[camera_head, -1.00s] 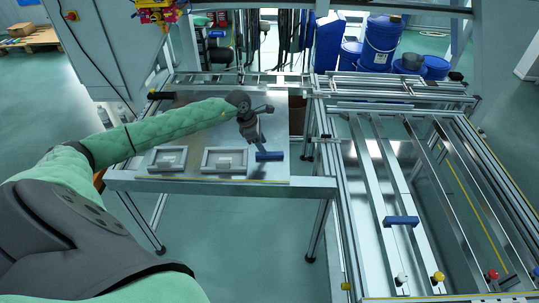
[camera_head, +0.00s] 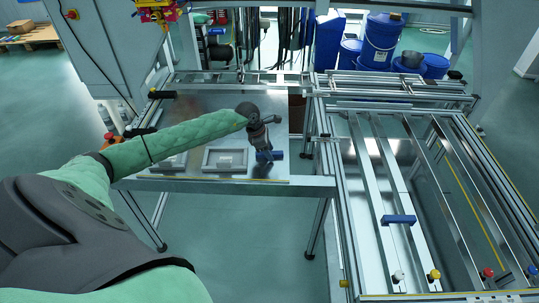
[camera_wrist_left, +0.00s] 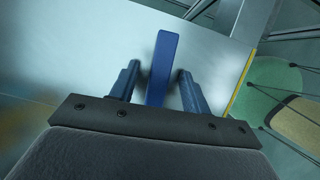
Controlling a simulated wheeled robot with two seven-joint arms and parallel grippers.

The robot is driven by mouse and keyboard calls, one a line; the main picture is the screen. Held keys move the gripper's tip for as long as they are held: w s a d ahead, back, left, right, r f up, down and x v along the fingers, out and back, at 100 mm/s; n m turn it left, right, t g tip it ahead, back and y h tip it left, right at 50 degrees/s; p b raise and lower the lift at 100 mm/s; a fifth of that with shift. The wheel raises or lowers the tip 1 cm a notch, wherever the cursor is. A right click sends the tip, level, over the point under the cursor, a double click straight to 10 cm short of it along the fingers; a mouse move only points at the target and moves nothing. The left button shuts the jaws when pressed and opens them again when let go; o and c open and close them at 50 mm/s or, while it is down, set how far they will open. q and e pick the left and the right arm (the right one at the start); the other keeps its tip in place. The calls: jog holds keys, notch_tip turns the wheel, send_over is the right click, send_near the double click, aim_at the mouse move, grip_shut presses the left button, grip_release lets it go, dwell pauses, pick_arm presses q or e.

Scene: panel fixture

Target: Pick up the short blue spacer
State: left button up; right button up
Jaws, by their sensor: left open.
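A short blue spacer (camera_head: 277,155) lies on the grey metal table near its front right corner, partly hidden behind my gripper. In the left wrist view the blue spacer (camera_wrist_left: 163,62) lies between the two fingers, with a gap on each side. My left gripper (camera_head: 268,158) is at the spacer, pointing down at it, and its fingers (camera_wrist_left: 156,85) are open. Another blue bar (camera_head: 400,219) lies across the rails of the right frame. My right gripper is in neither view.
Flat grey panel pieces (camera_head: 226,160) lie on the table left of the gripper. The railed frame (camera_head: 350,200) stands to the right, with coloured knobs at its front. A black-handled part (camera_head: 161,95) is at the table's back left.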

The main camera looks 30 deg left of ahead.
pick_arm(q)
jog(key=shift+f, duration=0.1)
grip_shut()
dwell(0.3)
